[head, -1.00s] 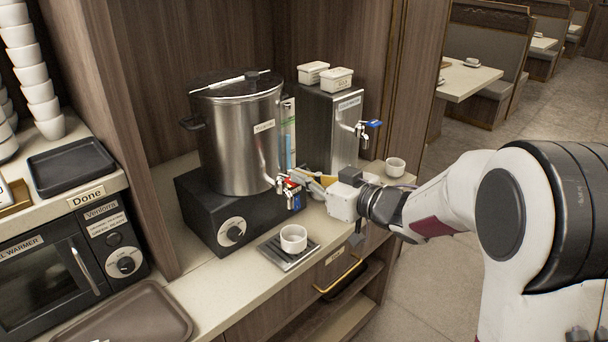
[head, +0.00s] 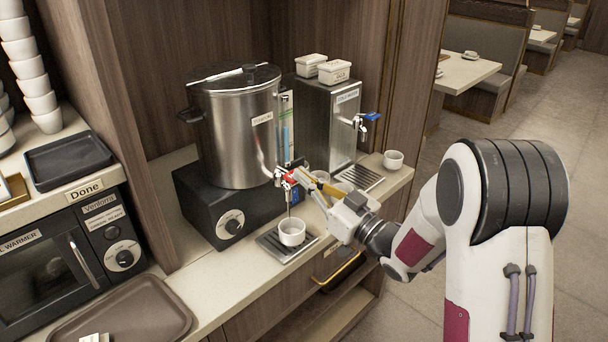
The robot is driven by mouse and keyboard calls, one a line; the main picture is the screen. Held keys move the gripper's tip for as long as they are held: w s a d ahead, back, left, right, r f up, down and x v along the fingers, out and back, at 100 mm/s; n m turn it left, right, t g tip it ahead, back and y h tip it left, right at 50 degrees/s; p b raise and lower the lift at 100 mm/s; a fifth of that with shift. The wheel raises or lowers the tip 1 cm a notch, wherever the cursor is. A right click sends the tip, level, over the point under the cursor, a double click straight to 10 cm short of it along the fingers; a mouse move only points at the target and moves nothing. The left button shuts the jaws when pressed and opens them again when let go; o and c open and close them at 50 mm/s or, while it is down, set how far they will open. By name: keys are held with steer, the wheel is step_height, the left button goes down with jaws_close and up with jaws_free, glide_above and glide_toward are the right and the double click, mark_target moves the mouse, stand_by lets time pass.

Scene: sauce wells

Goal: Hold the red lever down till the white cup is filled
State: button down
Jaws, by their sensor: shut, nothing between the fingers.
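The white cup (head: 292,233) stands upright on the drip tray (head: 270,246) below the tap of the steel urn (head: 240,135). A thin dark stream runs from the tap into the cup. Some dark liquid seems to show inside, but its level is hard to tell. The red lever (head: 289,179) is on the urn's tap, partly hidden by my fingers. My gripper (head: 298,174) is shut with nothing held. Its fingertips are at the lever and seem to touch it, reaching in from the right.
A second dispenser with a blue-handled tap (head: 369,117) stands to the right, with its own drip tray (head: 362,179). Another white cup (head: 393,160) sits at the counter's right end. A brown tray (head: 120,315) lies at the front left.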

steer(key=shift+f+t+y, duration=0.4)
steer(key=shift+f, duration=0.05)
steer(key=shift+s+d+r, duration=0.1)
steer(key=shift+r, duration=0.05)
stand_by(3.3)
steer(key=s+d+r, duration=0.3)
steer(key=s+d, duration=0.4)
steer(key=shift+s+d, duration=0.4)
stand_by(0.4)
stand_by(0.3)
